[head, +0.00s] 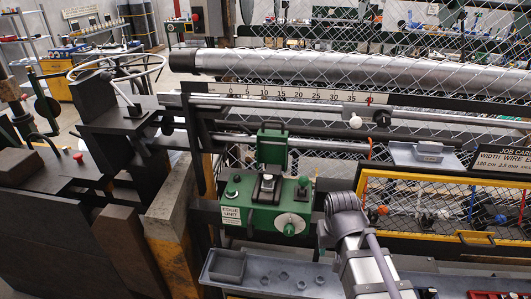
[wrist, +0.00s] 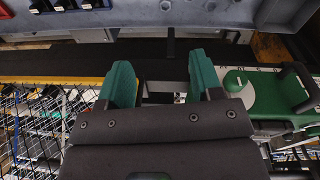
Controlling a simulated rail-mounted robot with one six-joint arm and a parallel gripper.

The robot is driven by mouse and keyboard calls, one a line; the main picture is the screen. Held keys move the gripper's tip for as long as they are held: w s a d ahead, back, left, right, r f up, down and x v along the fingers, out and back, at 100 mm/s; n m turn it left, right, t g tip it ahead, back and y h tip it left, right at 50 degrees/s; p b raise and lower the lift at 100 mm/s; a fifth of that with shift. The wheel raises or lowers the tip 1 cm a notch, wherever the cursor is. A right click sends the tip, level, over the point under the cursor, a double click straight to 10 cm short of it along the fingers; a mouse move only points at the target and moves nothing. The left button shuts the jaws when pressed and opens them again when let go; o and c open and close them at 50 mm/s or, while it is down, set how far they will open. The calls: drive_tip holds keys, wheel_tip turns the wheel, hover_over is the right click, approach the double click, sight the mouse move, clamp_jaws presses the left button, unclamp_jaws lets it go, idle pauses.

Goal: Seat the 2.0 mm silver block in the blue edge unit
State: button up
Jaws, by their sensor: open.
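The unit labelled "EDGE UNIT" (head: 254,214) is green, not blue, in the head view. Its green lid (head: 272,146) stands open, and a dark, silver-topped piece (head: 267,186) sits at its top; I cannot tell whether this is a block. The green unit also shows at the right of the wrist view (wrist: 262,103). My gripper (wrist: 162,82) is open and empty, its green-padded fingers apart, left of the unit in that view. In the head view its fingertips are hidden. Pale-topped blocks (wrist: 60,5) lie in a blue holder at the upper left; their sizes are unreadable.
A grey tray (head: 300,291) with a square bin and several small sockets lies in front of the unit. A red holder (head: 495,294) is at the lower right. A grey ledge (head: 417,156) hangs near the job card (head: 498,160). Chain-link mesh (head: 440,205) lies beyond my arm.

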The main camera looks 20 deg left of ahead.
sight(268, 178)
drive_tip(key=w+a+r+t+p, duration=0.2)
drive_tip(key=a+r, duration=0.2)
drive_tip(key=a, duration=0.3)
drive_tip(key=w+a+r+t+y+p, duration=0.1)
drive_tip(key=w+a+r+p, duration=0.1)
drive_tip(key=a+r, duration=0.35)
drive_tip(key=w+a+r+t+p, duration=0.2)
drive_tip(key=a, duration=0.7)
drive_tip(key=shift+m+t+y, duration=0.6)
drive_tip(key=shift+m+t, duration=0.2)
drive_tip(key=shift+m, duration=0.1)
drive_tip(key=w+a+f+b, duration=0.1)
drive_tip(key=w+f+b, duration=0.1)
drive_tip(key=w+b, duration=0.1)
drive_tip(key=w+a+f+b, duration=0.1)
drive_tip(key=w+f+b, duration=0.2)
drive_tip(key=w+a+f+b, duration=0.1)
drive_tip(key=w+f+b, duration=0.1)
drive_tip(key=w+b, duration=0.1)
drive_tip(key=shift+w+a+f, duration=0.15)
drive_tip(key=shift+w+f, duration=0.05)
drive_tip(key=shift+w, duration=0.4)
drive_tip(key=shift+r, duration=0.15)
drive_tip(key=shift+c, duration=0.4)
drive_tip(key=c, duration=0.9)
drive_tip(key=shift+o, duration=0.2)
wheel_tip(268, 178, up, 5)
drive_tip(key=p, duration=0.5)
drive_tip(key=shift+r, duration=0.2)
drive_tip(key=shift+f, duration=0.1)
